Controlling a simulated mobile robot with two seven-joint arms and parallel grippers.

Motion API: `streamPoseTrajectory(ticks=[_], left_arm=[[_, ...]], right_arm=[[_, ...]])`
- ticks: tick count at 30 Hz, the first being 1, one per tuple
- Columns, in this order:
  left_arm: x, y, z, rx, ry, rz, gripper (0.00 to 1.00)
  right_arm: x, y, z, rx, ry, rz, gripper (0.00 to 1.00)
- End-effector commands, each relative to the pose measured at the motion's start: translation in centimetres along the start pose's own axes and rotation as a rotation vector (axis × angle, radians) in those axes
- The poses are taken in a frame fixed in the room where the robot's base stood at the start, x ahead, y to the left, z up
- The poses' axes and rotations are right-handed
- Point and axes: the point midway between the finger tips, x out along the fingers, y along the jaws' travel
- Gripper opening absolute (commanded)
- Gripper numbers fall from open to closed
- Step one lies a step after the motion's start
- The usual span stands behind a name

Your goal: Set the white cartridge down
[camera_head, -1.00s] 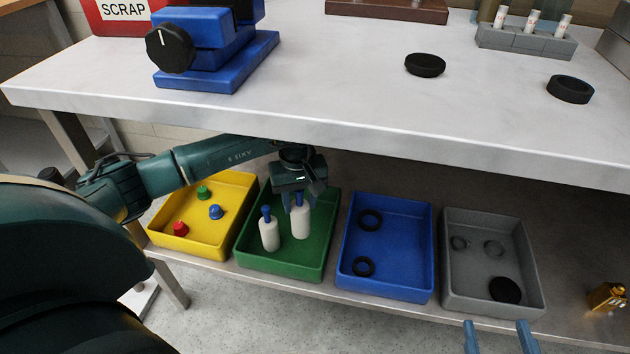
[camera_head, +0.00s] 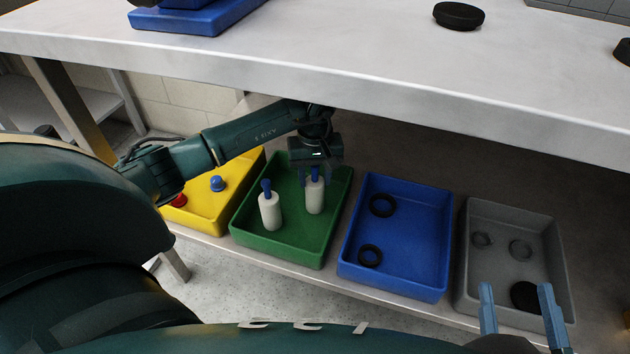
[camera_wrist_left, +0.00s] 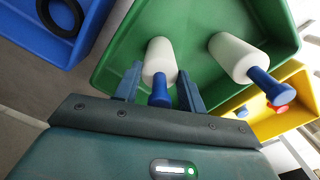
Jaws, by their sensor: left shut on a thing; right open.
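My left gripper (camera_head: 315,173) reaches down into the green tray (camera_head: 283,251) and is shut on the blue stem of a white cartridge (camera_head: 315,197). The cartridge is upright inside the tray; I cannot tell whether its base touches the floor. The left wrist view shows this white cartridge (camera_wrist_left: 159,58) with its blue stem between my two fingers (camera_wrist_left: 157,92). A second white cartridge (camera_head: 270,212) with a blue stem stands to its left in the tray, apart from it. My right gripper (camera_head: 516,290) is open and empty in front of the grey tray.
A yellow tray (camera_head: 208,222) with small coloured caps is left of the green tray. A blue tray (camera_head: 405,225) with black rings and a grey tray (camera_head: 480,302) with rings and a black disc are right. The white worktop (camera_head: 330,70) overhangs the shelf.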

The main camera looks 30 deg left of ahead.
Motion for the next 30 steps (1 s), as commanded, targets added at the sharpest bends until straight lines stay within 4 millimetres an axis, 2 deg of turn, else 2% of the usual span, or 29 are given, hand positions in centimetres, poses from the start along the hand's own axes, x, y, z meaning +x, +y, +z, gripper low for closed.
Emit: streamPoseTrajectory(ticks=[10, 11, 18, 26, 30], left_arm=[[0.3, 0.0, -0.1, 0.0, 0.002, 0.001, 0.03], [0.1, 0.0, -0.1, 0.0, 0.002, 0.001, 0.43], [0.1, 0.0, 0.0, 0.0, 0.002, 0.001, 0.62], [-0.1, 0.0, 0.0, 0.0, 0.001, 0.002, 0.62], [-1.8, 0.1, -0.1, 0.001, 0.006, 0.003, 0.62]], right_arm=[[-0.1, -0.1, 0.3, 0.01, -0.001, -0.001, 0.54], [0.0, -0.1, 0.1, 0.011, -0.001, -0.001, 0.54], [0.0, -0.1, -0.2, 0.011, 0.004, 0.0, 0.54], [0.1, 0.0, -0.5, 0.009, 0.007, -0.001, 0.54], [0.2, 0.1, -1.0, -0.009, 0.006, -0.001, 0.54]])
